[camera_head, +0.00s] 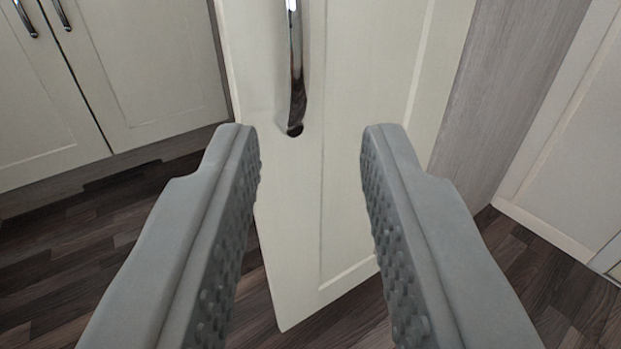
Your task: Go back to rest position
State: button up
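My gripper (311,135) is open, with its two grey textured fingers wide apart and nothing between them. Past the fingertips is a cream cabinet door (345,190) that stands ajar, its lower corner out over the floor. A chrome handle (296,65) runs down the door and ends just above the gap between the fingertips. The fingers appear apart from the handle; the exact distance to the door cannot be told. The top of the door and handle is cut off by the picture edge.
Cream cabinets (150,65) with two chrome handles (62,14) stand shut at the left. A grey wood-grain panel (505,90) and a pale panel (575,150) stand at the right. The dark wood floor (75,245) is clear where visible.

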jog(key=s+a+r, duration=0.3)
jog(key=s+r, duration=0.3)
jog(key=r, duration=0.4)
jog(key=s+a+r, duration=0.2)
jog(key=s+r, duration=0.3)
jog(key=r, duration=0.4)
jog(key=s+a+r, duration=0.3)
jog(key=s+r, duration=0.3)
jog(key=r, duration=0.4)
jog(key=s+a+r, duration=0.1)
jog(key=s+r, duration=0.2)
jog(key=s, duration=0.6)
jog(key=s+a+r+y, duration=0.1)
jog(key=s+r, duration=0.3)
jog(key=s, duration=0.5)
jog(key=s+a+r+n, duration=0.1)
jog(key=s+a+r, duration=0.1)
jog(key=s, duration=0.8)
jog(key=shift+a+r+g+y, duration=0.3)
jog(key=shift+r+y, duration=0.1)
jog(key=shift+r, duration=0.4)
jog(key=shift+o, duration=0.4)
